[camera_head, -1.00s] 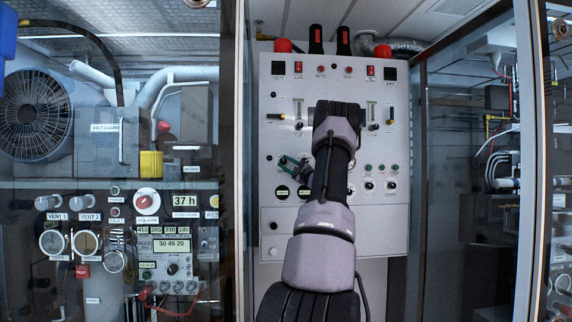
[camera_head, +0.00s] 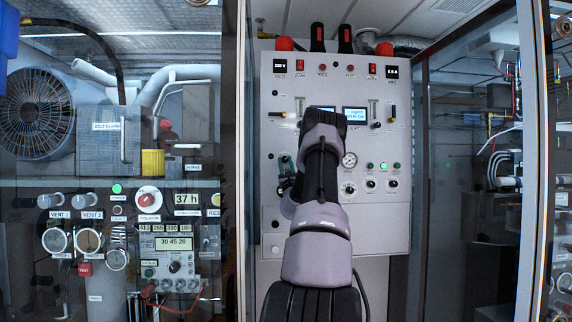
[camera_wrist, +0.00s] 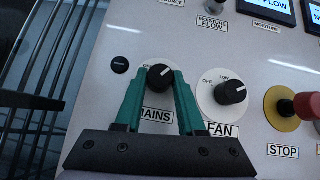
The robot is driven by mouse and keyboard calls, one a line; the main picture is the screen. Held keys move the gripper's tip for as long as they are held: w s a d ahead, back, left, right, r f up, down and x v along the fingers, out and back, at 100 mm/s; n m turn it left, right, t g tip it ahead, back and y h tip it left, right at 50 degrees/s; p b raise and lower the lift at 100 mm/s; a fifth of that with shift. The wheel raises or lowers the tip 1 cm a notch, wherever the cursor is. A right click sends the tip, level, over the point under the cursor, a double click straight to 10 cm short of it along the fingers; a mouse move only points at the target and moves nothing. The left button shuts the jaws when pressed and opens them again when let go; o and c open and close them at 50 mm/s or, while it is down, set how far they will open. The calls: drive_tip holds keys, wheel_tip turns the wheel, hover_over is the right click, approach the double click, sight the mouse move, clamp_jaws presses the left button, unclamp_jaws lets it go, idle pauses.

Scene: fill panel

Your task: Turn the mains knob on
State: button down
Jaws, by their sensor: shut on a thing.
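The mains knob (camera_wrist: 160,80) is black on a white round plate, above a label partly hidden that reads MAINS. A white mark on the knob points up and to the right in the wrist view. Part of its scale lettering is hidden. My gripper (camera_wrist: 161,84) has its green fingers on either side of the knob and is shut on it. In the head view my gripper (camera_head: 286,168) is at the left side of the light grey panel (camera_head: 390,225), and its fingers largely hide the knob. Two displays (camera_head: 354,114) on the panel are lit.
Right of the mains knob are the fan knob (camera_wrist: 232,92) and a red stop button (camera_wrist: 306,105) on a yellow base. A round gauge (camera_head: 349,160) and several small knobs lie right of my arm. Glass-fronted cabinets flank the panel.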

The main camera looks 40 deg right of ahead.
drive_tip(key=m+g+h, duration=0.1)
drive_tip(key=m+h, duration=0.1)
drive_tip(key=shift+f+m+h, duration=0.1)
drive_tip(key=shift+m+h, duration=0.2)
drive_tip(key=shift+m, duration=0.1)
drive_tip(key=shift+m+g, duration=0.3)
drive_tip(key=shift+m, duration=0.1)
drive_tip(key=c, duration=0.5)
unclamp_jaws()
drive_tip(key=shift+a, duration=0.1)
drive_tip(key=v, duration=1)
drive_tip(key=shift+s+a+f, duration=0.1)
drive_tip(key=shift+f, duration=0.2)
